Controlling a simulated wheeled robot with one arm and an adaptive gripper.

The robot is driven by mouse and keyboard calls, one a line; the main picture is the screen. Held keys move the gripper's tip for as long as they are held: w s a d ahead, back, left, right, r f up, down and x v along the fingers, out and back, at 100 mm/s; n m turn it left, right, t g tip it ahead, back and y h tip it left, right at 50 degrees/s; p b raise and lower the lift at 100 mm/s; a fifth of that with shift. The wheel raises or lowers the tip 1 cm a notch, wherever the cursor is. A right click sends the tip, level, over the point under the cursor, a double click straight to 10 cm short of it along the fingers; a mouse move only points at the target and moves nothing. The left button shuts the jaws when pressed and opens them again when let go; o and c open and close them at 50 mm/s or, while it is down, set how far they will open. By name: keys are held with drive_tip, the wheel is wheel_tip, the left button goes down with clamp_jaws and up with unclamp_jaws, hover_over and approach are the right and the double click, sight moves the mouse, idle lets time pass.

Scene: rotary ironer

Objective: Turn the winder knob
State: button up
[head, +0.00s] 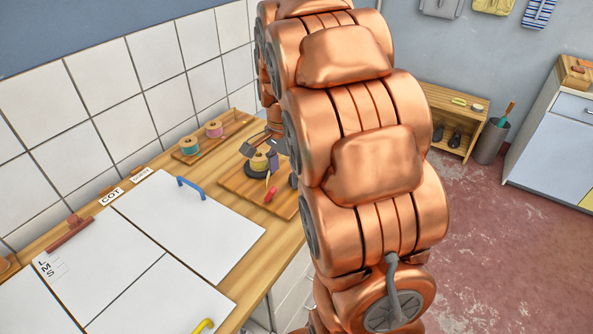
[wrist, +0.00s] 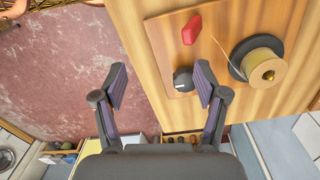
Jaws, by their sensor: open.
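The winder knob (wrist: 182,80) is a small dark round knob with a pale mark, at the edge of a wooden board (wrist: 160,50) in the wrist view. My gripper (wrist: 160,84) is open and empty, its two dark pads well apart. The knob appears between the fingers in the picture, close to the right one; I cannot tell the depth gap, and no grip shows. A yellowish spool (wrist: 266,65) on a dark disc and a red piece (wrist: 191,29) sit on the same board. In the head view my copper arm covers part of this board (head: 232,183), and I cannot make out the knob.
A tray with thread spools (head: 188,145) stands behind, by the tiled wall. The bench edge drops to a reddish floor (head: 500,200) on the right.

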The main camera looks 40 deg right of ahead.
drive_tip(key=w+d+m, duration=0.1)
drive_tip(key=d, duration=0.1)
drive_tip(key=w+d+m+p, duration=0.1)
drive_tip(key=w+d+m, duration=0.1)
drive_tip(key=d, duration=0.1)
drive_tip(key=w+d+f+m, duration=0.1)
drive_tip(key=w+d, duration=0.1)
drive_tip(key=shift+d+m, duration=0.2)
drive_tip(key=shift+m, duration=0.1)
drive_tip(key=shift+f+p, duration=1.6)
drive_tip(key=shift+f, duration=2.3)
drive_tip(key=c, duration=1.1)
